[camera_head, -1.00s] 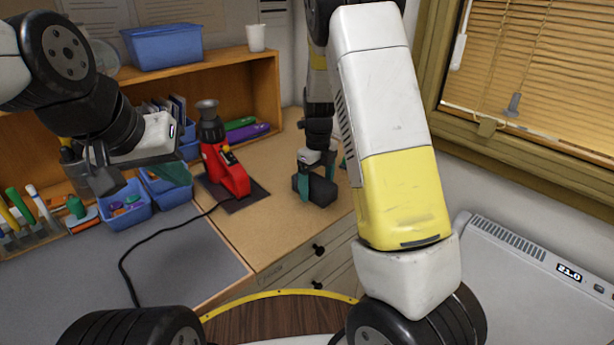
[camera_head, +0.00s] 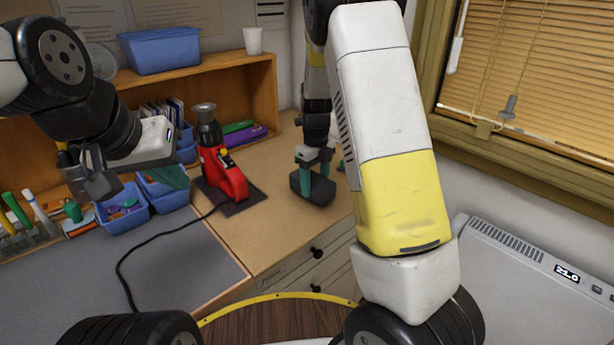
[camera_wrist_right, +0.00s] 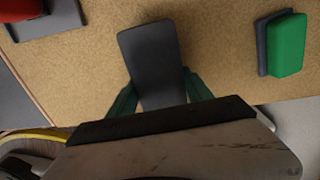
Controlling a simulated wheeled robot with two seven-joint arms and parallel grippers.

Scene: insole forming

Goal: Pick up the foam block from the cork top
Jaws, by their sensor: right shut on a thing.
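The dark grey foam block (camera_head: 313,190) is at the cork top (camera_head: 275,215), near its right side. In the right wrist view the block (camera_wrist_right: 150,55) extends ahead from between two teal fingers. My right gripper (camera_head: 315,174) points down over the block and is shut on it, with a finger on each side. I cannot tell whether the block touches the cork or is just clear of it. My left gripper (camera_head: 172,177) hangs at the left above the blue bins, partly hidden by its own wrist; its opening is not clear.
A red tool (camera_head: 222,172) with a black cable stands on a dark mat left of the block. A green block on a grey one (camera_wrist_right: 286,45) lies to the right in the wrist view. Blue bins (camera_head: 125,220) stand at the left. Cork between tool and block is clear.

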